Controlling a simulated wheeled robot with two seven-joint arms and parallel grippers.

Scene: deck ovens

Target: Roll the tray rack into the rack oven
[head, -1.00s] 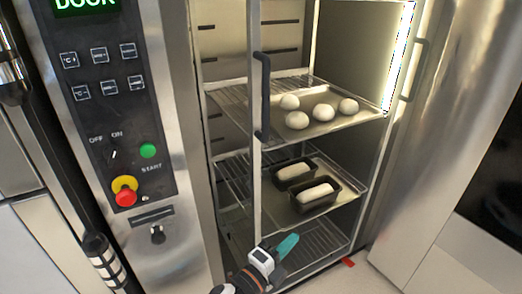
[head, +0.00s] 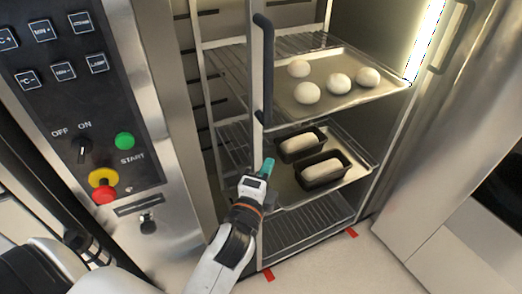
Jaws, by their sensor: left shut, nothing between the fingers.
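The tray rack (head: 295,235) is a metal wire-shelf frame. It stands at the mouth of the lit rack oven; how deep it sits is hard to tell. Its upper tray (head: 383,96) holds several white dough balls, and a lower tray (head: 368,166) holds two dark loaf pans with dough. A dark vertical handle (head: 263,70) is on the rack's front post. My left gripper (head: 267,167) is shut and empty, its teal fingertips beside the front post just below the handle. Whether it touches the post is unclear. My right gripper is not in view.
The oven's control panel (head: 90,100) stands to the left with a green button and a red knob. The open oven door (head: 455,150) is at the right with a dark handle. Red marks (head: 351,233) lie on the pale floor by the rack.

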